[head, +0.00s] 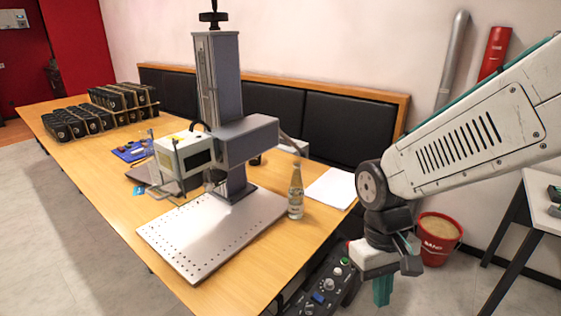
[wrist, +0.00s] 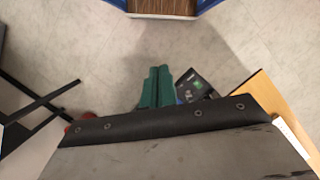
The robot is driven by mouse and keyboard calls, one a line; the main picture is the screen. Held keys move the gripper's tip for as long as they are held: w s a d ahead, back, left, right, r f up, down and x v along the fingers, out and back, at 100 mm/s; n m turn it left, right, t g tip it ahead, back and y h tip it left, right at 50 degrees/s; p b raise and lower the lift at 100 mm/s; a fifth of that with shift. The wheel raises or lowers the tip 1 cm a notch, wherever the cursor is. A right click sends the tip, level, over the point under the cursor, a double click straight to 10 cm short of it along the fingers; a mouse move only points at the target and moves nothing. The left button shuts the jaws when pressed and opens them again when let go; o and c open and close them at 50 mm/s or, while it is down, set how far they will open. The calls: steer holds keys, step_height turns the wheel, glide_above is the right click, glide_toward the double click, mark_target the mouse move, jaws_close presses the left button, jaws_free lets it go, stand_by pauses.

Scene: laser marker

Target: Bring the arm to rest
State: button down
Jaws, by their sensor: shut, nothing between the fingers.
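My gripper (head: 382,290) hangs at the end of my arm on the right of the head view, pointing down over the floor beside the table's near right edge. Its green fingers (wrist: 157,86) show in the wrist view, side by side and shut, with nothing between them. The laser marker (head: 218,130) stands on the wooden table (head: 110,209), to the left of my gripper and apart from it.
A control panel (head: 326,285) is close to my gripper. A red sand bucket (head: 437,240) and a side table (head: 540,205) are at right. Black boxes (head: 75,122) stand at the far left.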

steer(key=s+d+r+m+t, duration=0.3)
steer(key=s+d+r, duration=0.5)
steer(key=r, duration=0.4)
steer(key=shift+s+d+r+t+y, duration=0.25)
steer(key=shift+s+t+y, duration=0.15)
steer(key=shift+t, duration=0.1)
